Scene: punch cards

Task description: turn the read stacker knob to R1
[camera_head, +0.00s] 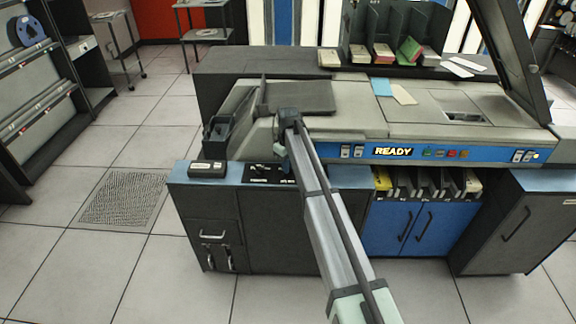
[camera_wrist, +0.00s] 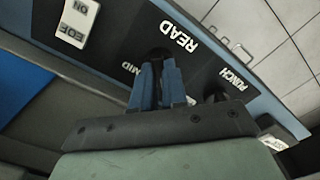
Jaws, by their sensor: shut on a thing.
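The read stacker knob (camera_wrist: 158,53) is a small black knob on a black panel (camera_wrist: 122,45), below the white READ lettering, which appears upside down in the wrist view. My gripper (camera_wrist: 157,68), with blue fingers, is shut on this knob, and its fingers hide part of it. A "MID" label (camera_wrist: 130,69) shows to the left of the fingers. No R1 mark can be made out, and I cannot tell the knob's setting. In the head view the black panel (camera_head: 258,174) lies on the cabinet's blue top, and my arm covers the knob.
A second dark knob (camera_wrist: 214,92) by the PUNCH lettering sits close to the right of my fingers. A white EOF/ON switch (camera_wrist: 76,22) is at the upper left. In the head view, a dark box (camera_head: 207,169) lies left of the panel, and the card machine (camera_head: 410,115) rises behind.

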